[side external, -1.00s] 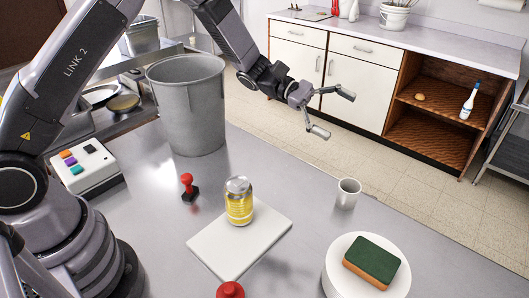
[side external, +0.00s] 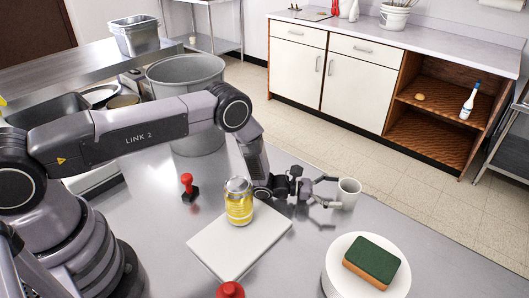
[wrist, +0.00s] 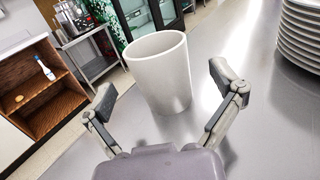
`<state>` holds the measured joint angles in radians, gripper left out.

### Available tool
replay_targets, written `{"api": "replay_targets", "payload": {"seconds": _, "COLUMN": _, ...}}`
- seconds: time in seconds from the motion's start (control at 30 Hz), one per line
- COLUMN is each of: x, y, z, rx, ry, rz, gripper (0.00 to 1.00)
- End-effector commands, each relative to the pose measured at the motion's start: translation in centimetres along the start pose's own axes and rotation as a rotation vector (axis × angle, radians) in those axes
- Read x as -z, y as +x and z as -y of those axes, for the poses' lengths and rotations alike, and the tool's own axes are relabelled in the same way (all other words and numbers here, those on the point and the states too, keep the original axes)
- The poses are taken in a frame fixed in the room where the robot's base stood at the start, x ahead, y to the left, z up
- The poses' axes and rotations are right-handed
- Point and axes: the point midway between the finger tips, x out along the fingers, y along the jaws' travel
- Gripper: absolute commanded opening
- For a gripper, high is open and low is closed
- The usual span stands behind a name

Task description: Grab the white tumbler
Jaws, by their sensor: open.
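The white tumbler (side external: 348,193) stands upright on the grey metal table, to the right of the yellow can. My gripper (side external: 332,192) is low over the table at the tumbler's left side, with its fingers pointing at it. In the wrist view the tumbler (wrist: 162,72) stands just ahead, between and beyond the two spread fingers of my gripper (wrist: 168,95). The fingers are open and empty, with visible gaps to the tumbler on both sides.
A yellow can (side external: 238,203) stands on a white board (side external: 222,250) behind my wrist. A stack of white plates (side external: 333,283) bears a green and orange sponge (side external: 372,262); the stack (wrist: 300,35) is right of the tumbler in the wrist view.

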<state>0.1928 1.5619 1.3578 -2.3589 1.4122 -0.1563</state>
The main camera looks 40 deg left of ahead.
Motion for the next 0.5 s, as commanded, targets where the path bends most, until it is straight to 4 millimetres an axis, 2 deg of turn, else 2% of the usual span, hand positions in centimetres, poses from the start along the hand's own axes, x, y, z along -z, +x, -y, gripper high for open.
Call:
{"api": "replay_targets", "payload": {"seconds": 0.03, "x": 1.0, "y": 0.1, "z": 0.1, "rx": 0.001, "ry": 0.0, "rz": -0.001, "gripper": 0.92}}
{"api": "replay_targets", "payload": {"seconds": 0.1, "x": 0.5, "y": 1.6, "z": 0.0, "rx": 0.004, "ry": 0.004, "rz": 0.003, "gripper": 0.92}}
{"api": "replay_targets", "payload": {"seconds": 0.2, "x": 0.6, "y": 2.6, "z": 0.1, "rx": 0.002, "ry": 0.001, "rz": 0.001, "gripper": 0.92}}
{"api": "replay_targets", "payload": {"seconds": 0.5, "x": 0.5, "y": 3.0, "z": 0.0, "rx": 0.0, "ry": 0.0, "rz": 0.0, "gripper": 0.91}}
